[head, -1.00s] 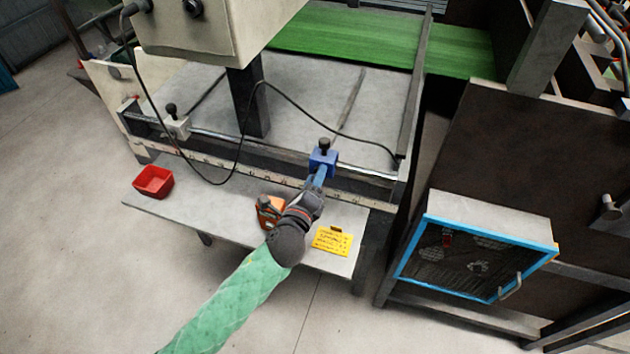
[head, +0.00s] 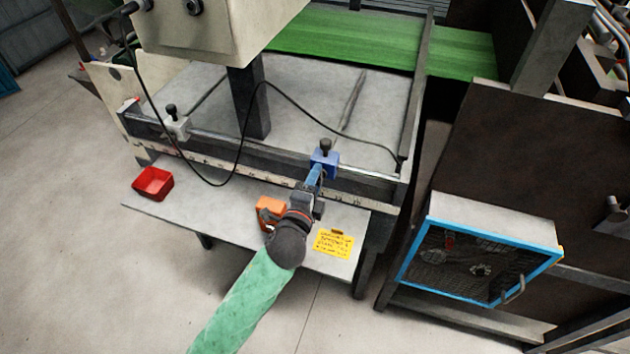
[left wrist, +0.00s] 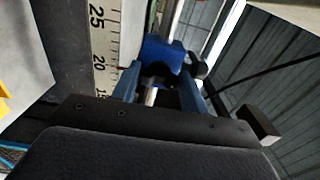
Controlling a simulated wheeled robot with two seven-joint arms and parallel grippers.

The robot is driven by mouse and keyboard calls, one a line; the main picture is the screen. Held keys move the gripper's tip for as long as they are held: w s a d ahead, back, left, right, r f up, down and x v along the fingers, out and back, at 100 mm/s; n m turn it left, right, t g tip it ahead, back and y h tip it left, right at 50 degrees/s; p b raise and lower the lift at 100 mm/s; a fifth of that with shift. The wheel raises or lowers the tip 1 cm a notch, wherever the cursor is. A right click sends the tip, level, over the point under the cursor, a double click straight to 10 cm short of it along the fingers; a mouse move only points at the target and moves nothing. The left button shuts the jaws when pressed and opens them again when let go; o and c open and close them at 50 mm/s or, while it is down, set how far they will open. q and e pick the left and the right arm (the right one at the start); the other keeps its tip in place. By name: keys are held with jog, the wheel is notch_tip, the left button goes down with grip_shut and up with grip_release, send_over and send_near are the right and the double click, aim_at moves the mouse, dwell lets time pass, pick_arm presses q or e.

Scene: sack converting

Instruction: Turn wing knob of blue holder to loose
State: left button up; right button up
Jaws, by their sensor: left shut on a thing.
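The blue holder (head: 325,158) is clamped on the ruled front rail, with a black knob (head: 325,145) upright on top. In the left wrist view the blue holder (left wrist: 163,52) is straight ahead. My left gripper (head: 315,174) reaches it from the front, below its top knob. Its two blue fingers (left wrist: 160,82) are closed around a dark wing knob (left wrist: 157,72) on the holder's front, with a light metal shaft showing between them. The wing knob is mostly hidden by the fingers, so its turn angle cannot be told. My right gripper is not in view.
A white holder (head: 177,127) sits further left on the ruled rail (head: 240,173). On the lower shelf (head: 215,222) are a red tray (head: 153,184), an orange object (head: 270,211) beside my wrist and a yellow label (head: 334,242). A black cable hangs in front of the rail.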

pick_arm(q)
jog(key=o, duration=1)
jog(key=shift+b+v, duration=1.7)
jog(key=shift+v, duration=2.25)
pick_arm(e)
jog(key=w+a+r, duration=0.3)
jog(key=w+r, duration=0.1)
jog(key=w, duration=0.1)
